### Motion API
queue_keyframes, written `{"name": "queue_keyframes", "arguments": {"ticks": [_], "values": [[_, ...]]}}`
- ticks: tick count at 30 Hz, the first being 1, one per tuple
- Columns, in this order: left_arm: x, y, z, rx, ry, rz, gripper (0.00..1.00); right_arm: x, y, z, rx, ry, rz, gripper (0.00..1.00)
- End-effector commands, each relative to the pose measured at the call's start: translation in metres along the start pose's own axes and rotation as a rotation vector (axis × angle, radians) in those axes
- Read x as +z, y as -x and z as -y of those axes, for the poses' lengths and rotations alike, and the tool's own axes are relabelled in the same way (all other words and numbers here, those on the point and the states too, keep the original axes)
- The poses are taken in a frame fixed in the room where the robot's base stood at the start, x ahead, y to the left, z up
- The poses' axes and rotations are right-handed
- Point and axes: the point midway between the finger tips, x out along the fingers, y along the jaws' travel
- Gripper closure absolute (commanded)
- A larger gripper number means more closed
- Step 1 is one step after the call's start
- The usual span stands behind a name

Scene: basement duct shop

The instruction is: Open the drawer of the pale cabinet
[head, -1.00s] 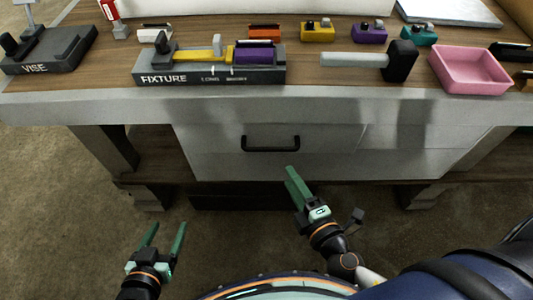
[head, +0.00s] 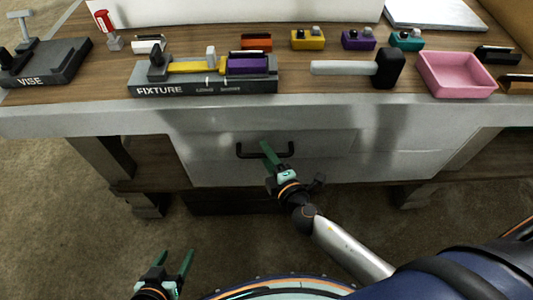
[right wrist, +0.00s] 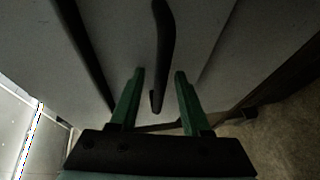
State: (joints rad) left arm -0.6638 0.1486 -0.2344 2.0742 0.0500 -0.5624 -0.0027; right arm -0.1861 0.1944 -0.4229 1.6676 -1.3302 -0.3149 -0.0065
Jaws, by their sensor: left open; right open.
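The pale cabinet's drawer (head: 215,146) is under the bench top and looks closed. Its black bar handle (head: 246,155) runs level across the front in the head view. My right gripper (head: 267,149) is at the right part of the handle, its fingers pointing at the drawer front. In the right wrist view the handle (right wrist: 162,45) passes into the space between the two open green fingers (right wrist: 157,78); I cannot tell whether they touch it. My left gripper (head: 174,258) is open and empty, low at the left, away from the cabinet.
The bench top (head: 105,90) holds a vise (head: 45,65), a fixture (head: 205,83), a mallet (head: 387,68), a pink tray (head: 456,74) and several small coloured blocks. Its front edge overhangs the drawer. The floor (head: 60,230) before the bench is clear at the left.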

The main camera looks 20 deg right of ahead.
Motion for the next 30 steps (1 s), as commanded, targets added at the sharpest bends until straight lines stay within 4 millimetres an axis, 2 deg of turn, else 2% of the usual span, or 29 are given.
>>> {"name": "queue_keyframes", "arguments": {"ticks": [7, 19, 30], "values": [[0.0000, 0.0000, -0.0002, 0.000, 0.000, 0.000, 0.30, -0.0002, -0.0003, 0.0000, 0.000, -0.001, 0.000, 0.54], [0.0000, -0.0001, -0.0002, 0.000, 0.000, 0.000, 0.30, -0.0001, -0.0001, 0.0000, 0.000, -0.001, 0.000, 0.99], [-0.0002, -0.0001, 0.0001, 0.000, 0.000, -0.001, 0.30, 0.0000, 0.0000, 0.0001, 0.000, 0.000, 0.000, 1.00]]}}
